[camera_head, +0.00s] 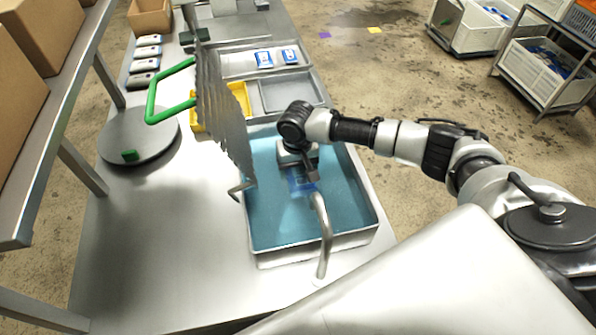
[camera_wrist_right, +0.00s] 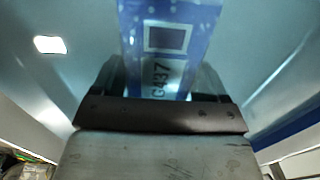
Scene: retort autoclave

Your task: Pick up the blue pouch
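The blue pouch (camera_head: 301,184) is in the water-filled metal basin (camera_head: 262,259), under my right gripper (camera_head: 306,174). The gripper and wrist hide part of it in the head view. In the right wrist view the pouch (camera_wrist_right: 170,40), blue and white with the print "G437", runs up between the two fingers of my right gripper (camera_wrist_right: 160,80). The fingers stand wide apart, one at each side of the pouch. Whether they touch it is unclear. My left gripper is not in view.
A curved metal spout (camera_head: 325,235) rises at the basin's front, close to the gripper. A corrugated grey panel (camera_head: 222,112) stands left of the basin, with a green handle (camera_head: 152,100) beside it. A grey tray (camera_head: 289,92) and white-blue pouches (camera_head: 264,59) lie behind.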

